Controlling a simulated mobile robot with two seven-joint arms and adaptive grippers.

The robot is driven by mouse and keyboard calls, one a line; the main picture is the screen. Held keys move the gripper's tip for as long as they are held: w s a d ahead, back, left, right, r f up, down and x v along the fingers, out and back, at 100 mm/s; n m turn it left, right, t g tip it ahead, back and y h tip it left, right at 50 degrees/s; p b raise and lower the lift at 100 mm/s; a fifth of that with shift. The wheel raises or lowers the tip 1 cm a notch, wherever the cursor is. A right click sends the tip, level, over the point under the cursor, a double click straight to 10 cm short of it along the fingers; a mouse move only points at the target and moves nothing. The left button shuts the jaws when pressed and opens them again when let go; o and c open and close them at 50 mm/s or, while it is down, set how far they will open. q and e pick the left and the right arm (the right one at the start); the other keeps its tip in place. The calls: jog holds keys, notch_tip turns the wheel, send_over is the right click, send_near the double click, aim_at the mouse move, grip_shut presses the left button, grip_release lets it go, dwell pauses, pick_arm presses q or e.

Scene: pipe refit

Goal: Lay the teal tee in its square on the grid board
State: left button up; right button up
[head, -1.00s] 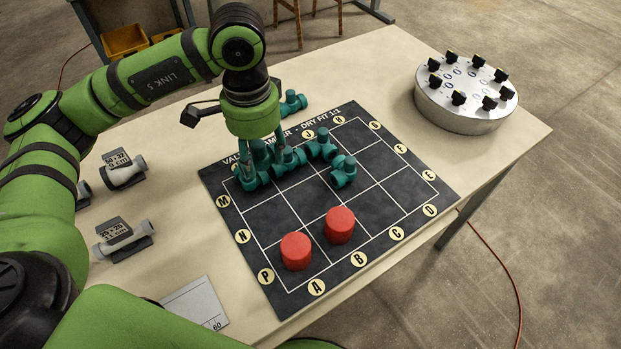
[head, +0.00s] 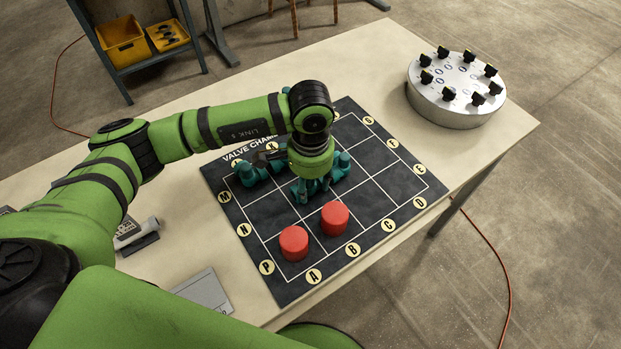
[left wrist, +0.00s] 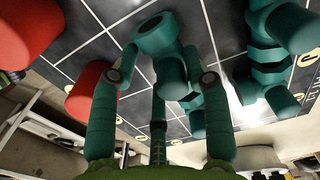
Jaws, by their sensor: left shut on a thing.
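My left gripper (head: 313,192) is low over the middle of the dark grid board (head: 388,206) and points down. It is shut on a teal tee (left wrist: 163,42), which sits between the two fingertips in the left wrist view. In the head view the gripper mostly hides this tee, and I cannot tell whether it touches the board. Other teal fittings are on the board: one group (head: 250,176) at its left and one (head: 343,163) just behind and right of the gripper. My right gripper is not in view.
Two red cylinders, a left one (head: 293,243) and a right one (head: 335,217), stand on the board's near squares, close to my gripper. The right squares are clear. A round silver stand with black knobs (head: 455,105) is at the table's far right.

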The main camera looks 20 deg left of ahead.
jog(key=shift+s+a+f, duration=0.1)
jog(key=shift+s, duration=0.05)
pick_arm(q)
jog(key=shift+f, duration=0.15)
jog(key=o, duration=1.2)
jog(key=shift+c, duration=0.2)
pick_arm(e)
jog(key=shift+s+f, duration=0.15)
pick_arm(q)
jog(key=shift+r, duration=0.2)
notch_tip(320, 180, up, 11)
jog(key=b, duration=0.3)
jog(key=shift+r, duration=0.5)
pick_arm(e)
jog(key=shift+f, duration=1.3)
